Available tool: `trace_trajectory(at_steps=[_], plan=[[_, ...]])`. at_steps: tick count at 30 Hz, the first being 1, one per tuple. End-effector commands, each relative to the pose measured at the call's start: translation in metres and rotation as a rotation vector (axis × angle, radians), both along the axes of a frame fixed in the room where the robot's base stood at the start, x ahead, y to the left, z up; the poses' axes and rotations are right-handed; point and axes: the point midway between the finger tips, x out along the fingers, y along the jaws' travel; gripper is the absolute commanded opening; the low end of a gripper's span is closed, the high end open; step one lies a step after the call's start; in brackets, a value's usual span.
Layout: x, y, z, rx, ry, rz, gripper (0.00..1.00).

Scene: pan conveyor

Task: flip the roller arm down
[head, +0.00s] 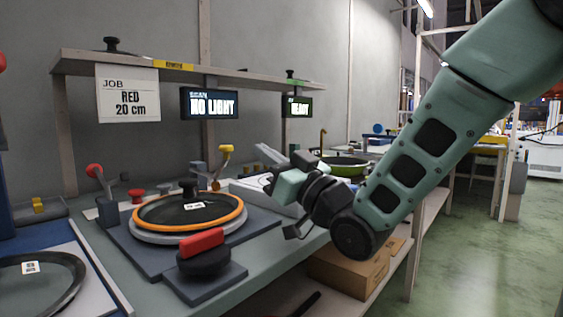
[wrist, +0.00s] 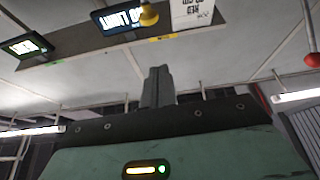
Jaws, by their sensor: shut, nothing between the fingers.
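Two levers stand up at the back of the pan station, and I cannot tell for sure which one is the roller arm. One has a yellow knob (head: 226,150) and stands tilted behind the orange-rimmed pan; its knob also shows in the wrist view (wrist: 148,14). The other has a red knob (head: 93,170) and leans at the left; a red knob (wrist: 313,58) shows at the right of the wrist view. My gripper (head: 279,182) is to the right of the yellow-knobbed lever, apart from it. In the wrist view its fingers (wrist: 157,85) are together and empty.
The orange-rimmed pan (head: 188,211) sits on a grey fixture. A red-handled black piece (head: 203,255) stands in front. A shelf (head: 150,66) with a "NO LIGHT" display (head: 209,103) and a "RED 20 cm" card (head: 130,100) spans the back. A green pan (head: 345,165) lies beyond my gripper.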

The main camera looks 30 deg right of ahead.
Motion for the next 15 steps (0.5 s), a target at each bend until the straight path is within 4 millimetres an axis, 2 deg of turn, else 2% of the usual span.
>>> trace_trajectory(at_steps=[2,15], plan=[[-0.012,-0.005,-0.005,-0.001,-0.006,-0.002,0.00],[-0.034,-0.015,-0.002,0.000,-0.004,-0.001,0.00]])
